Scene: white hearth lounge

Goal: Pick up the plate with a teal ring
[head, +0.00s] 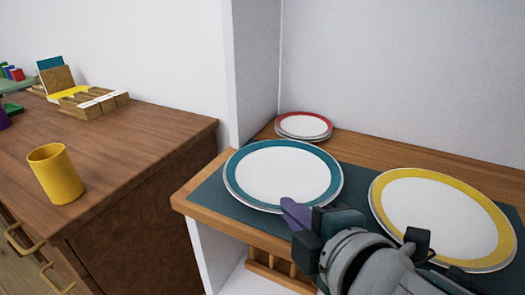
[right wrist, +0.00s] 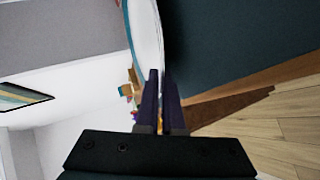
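The plate with a teal ring (head: 284,175) lies on a dark mat at the left end of a wooden shelf top in the head view. Its white middle faces up. In the right wrist view its rim (right wrist: 148,35) runs down to my fingertips. My right gripper (head: 291,208) is at the plate's near right rim. The two dark fingers (right wrist: 161,82) are close together, one on each side of the rim, and look shut on it. The hand hides a little of the near edge. My left gripper is not in view.
A yellow-ringed plate (head: 441,218) lies to the right on the same mat (head: 358,198). Red-ringed plates (head: 303,126) are stacked behind, near the wall. A yellow cup (head: 56,174) and a wooden organizer (head: 95,101) stand on the brown cabinet (head: 130,137) at left.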

